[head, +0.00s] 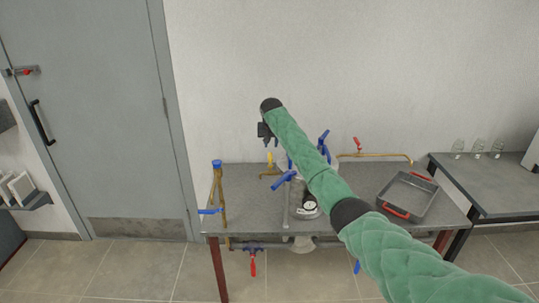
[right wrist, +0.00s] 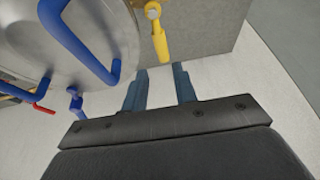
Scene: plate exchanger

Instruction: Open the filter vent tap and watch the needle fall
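A small tap with a yellow handle (head: 270,158) stands on a brass pipe at the back of the bench; no label shows whether it is the filter vent tap. In the right wrist view its yellow handle (right wrist: 160,38) lies just beyond my fingertips, untouched. My right gripper (head: 269,143) is above the tap in the head view. Its two fingers (right wrist: 160,72) are apart with nothing between them. A round white-faced gauge (head: 309,205) sits by the metal vessel; its needle is too small to read. My left gripper is out of view.
A metal vessel (right wrist: 75,45) with blue handles is close beside my right fingers. Brass pipework (head: 219,190) with blue handles rises at the bench's left. A grey tray (head: 412,192) with red handles sits on the right. My right arm covers part of the bench.

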